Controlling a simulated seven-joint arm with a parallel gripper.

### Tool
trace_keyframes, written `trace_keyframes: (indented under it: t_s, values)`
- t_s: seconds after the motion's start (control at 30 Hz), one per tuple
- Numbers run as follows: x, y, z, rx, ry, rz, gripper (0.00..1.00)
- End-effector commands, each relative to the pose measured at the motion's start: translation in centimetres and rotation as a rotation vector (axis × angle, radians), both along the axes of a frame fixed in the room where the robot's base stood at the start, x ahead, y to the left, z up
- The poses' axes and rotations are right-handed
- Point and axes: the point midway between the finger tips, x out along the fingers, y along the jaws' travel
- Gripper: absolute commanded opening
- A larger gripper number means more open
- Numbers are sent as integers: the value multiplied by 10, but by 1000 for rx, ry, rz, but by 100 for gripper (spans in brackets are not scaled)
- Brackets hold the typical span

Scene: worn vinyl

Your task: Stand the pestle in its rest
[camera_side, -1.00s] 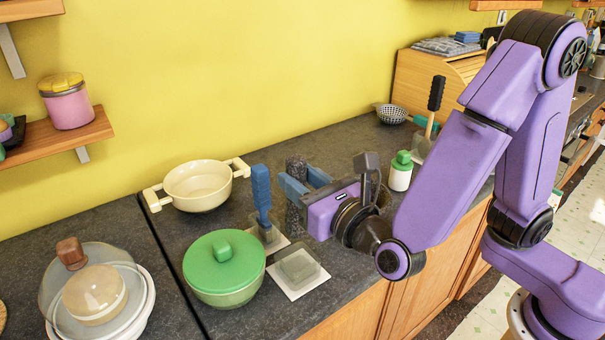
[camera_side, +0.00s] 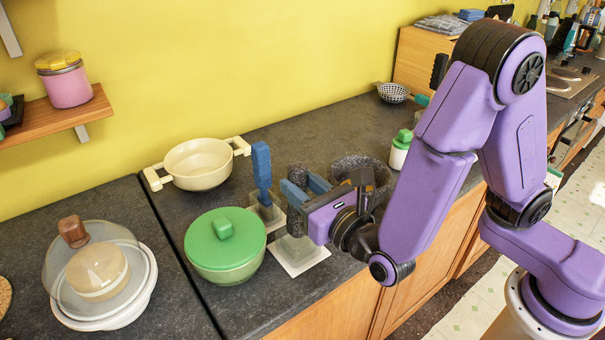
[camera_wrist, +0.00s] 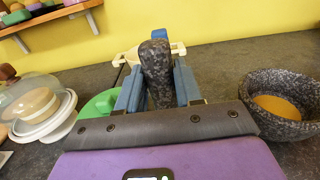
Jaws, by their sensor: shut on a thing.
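My gripper (camera_side: 308,192) is shut on the dark speckled stone pestle (camera_side: 296,212), which it holds roughly upright. In the wrist view the pestle (camera_wrist: 156,72) stands up between my blue fingers. A squat grey see-through rest (camera_side: 296,250) on a white square base (camera_side: 300,266) stands on the counter below. The pestle's lower end overlaps the rest's top in the side view; I cannot tell whether it is inside. The rest is hidden in the wrist view.
A blue-handled tool (camera_side: 262,168) stands in a grey holder just behind. A green-lidded pot (camera_side: 225,245) is close on the left, a cream pot (camera_side: 198,165) behind it. The speckled mortar (camera_wrist: 290,110) is to the right, near a green-capped jar (camera_side: 400,150). A domed dish (camera_side: 100,275) is far left.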

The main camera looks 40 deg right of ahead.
Motion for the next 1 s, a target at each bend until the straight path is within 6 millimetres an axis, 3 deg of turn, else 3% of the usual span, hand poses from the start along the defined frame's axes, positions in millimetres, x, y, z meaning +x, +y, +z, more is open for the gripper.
trace_keyframes:
  t_s: [0.5,1.0]
  values:
    - [0,1,-38,0,-2,1,0]
    - [0,0,-43,2,-2,1,0]
